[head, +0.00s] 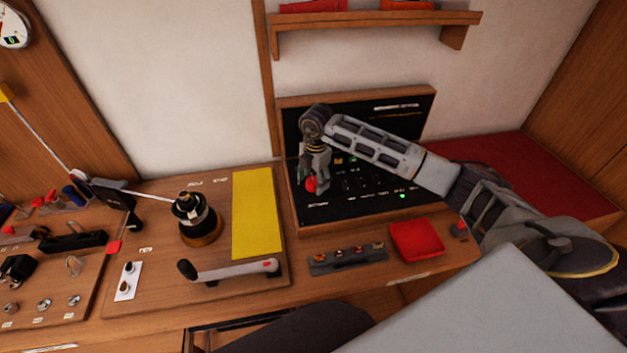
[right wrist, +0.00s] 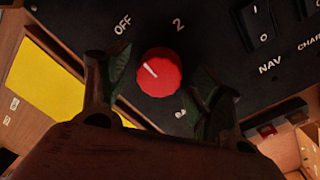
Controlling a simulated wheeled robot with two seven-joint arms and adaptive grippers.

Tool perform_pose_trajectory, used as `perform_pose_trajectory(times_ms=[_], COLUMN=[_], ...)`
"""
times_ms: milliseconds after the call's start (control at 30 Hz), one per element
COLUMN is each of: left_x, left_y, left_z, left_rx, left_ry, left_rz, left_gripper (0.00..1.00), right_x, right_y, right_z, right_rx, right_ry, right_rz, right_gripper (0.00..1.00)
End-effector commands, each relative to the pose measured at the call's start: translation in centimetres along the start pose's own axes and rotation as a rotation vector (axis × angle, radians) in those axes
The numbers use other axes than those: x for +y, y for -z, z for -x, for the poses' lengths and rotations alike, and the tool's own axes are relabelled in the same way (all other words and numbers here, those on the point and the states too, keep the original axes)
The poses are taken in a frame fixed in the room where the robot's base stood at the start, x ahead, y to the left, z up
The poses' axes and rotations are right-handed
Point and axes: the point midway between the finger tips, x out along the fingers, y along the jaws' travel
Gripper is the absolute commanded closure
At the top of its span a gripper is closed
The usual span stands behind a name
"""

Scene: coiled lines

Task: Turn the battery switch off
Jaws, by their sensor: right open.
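The battery switch is a red round knob (right wrist: 158,72) on a black panel (head: 362,205), with OFF and 2 printed around it. A white mark on the knob points up and left in the right wrist view, roughly towards the OFF side; I cannot tell if it lines up exactly. The knob also shows in the head view (head: 310,184), at the panel's lower left. My right gripper (head: 314,168) is at the knob, open, with one finger on each side of it. I cannot tell if the fingers touch it. My left gripper is not in view.
A green light (head: 403,196) glows on the panel, among several small switches. A red tray (head: 416,240) and a dark strip with small parts (head: 347,259) lie in front. A winch (head: 198,220), a handle (head: 235,270) and a yellow sheet (head: 256,212) are to the left.

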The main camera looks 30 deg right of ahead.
Motion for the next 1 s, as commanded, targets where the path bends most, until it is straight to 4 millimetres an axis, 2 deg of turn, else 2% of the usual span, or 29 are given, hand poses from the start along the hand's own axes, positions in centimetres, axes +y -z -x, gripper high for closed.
perform_pose_trajectory(times_ms=[267,700,1000], left_x=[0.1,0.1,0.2], left_y=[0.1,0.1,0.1], left_z=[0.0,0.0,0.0], left_rx=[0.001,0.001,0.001], left_ry=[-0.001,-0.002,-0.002], left_rz=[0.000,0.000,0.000], left_gripper=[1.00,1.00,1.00], right_x=[0.1,0.1,0.0], right_y=[-0.1,-0.1,-0.1], right_z=[2.9,9.3,11.4], right_rx=[-0.001,-0.002,-0.002], right_ry=[-0.004,-0.003,-0.001], right_rz=[0.000,-0.001,-0.001], right_gripper=[0.35,0.35,0.35])
